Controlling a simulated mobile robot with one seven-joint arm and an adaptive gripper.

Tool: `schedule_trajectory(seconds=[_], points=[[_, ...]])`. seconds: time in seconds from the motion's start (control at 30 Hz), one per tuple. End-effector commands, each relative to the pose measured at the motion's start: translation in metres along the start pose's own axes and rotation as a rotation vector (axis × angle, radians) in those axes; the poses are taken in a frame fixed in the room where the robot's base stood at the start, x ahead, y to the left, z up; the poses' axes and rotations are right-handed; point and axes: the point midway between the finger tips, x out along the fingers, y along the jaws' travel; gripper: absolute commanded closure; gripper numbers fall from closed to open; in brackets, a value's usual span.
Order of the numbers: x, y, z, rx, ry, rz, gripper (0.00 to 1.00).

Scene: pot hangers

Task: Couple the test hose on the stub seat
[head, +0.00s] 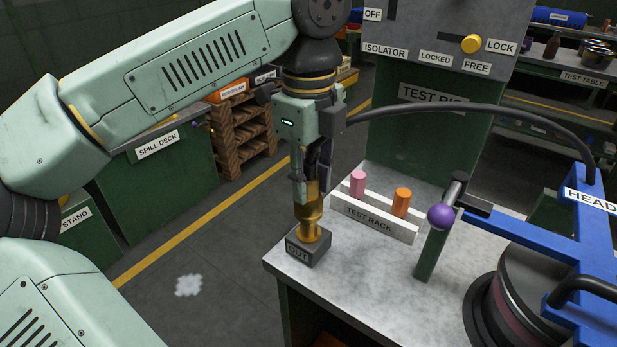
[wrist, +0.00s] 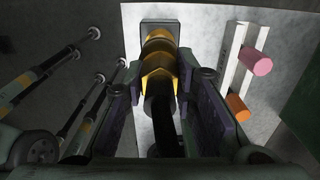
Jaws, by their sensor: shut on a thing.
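My gripper (head: 311,190) points down at the front left corner of the bench and is shut on the brass end of the test hose (head: 309,208). The hose end is upright, directly above the stub seat (head: 306,250), a dark block marked OUT with brass on top. The brass runs on without a visible gap, but I cannot tell how far the two are engaged. In the wrist view the pads of my gripper (wrist: 160,95) flank the dark and brass hose end (wrist: 160,62), in line with the block (wrist: 158,25). The pads hide part of it.
A white test rack (head: 375,217) holding a pink plug (head: 357,184) and an orange plug (head: 401,202) stands just right of my gripper. A black hose (head: 470,110) arches above it to the blue head frame (head: 540,215). A purple-knobbed lever (head: 441,216) stands farther right.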

Motion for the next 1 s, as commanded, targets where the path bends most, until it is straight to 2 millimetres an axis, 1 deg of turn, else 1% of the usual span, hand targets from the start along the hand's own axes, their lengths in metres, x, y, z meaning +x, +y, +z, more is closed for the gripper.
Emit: schedule_trajectory(seconds=[1.0], points=[[0.024, 0.0, 0.0, 0.001, 0.0, 0.0, 1.0]])
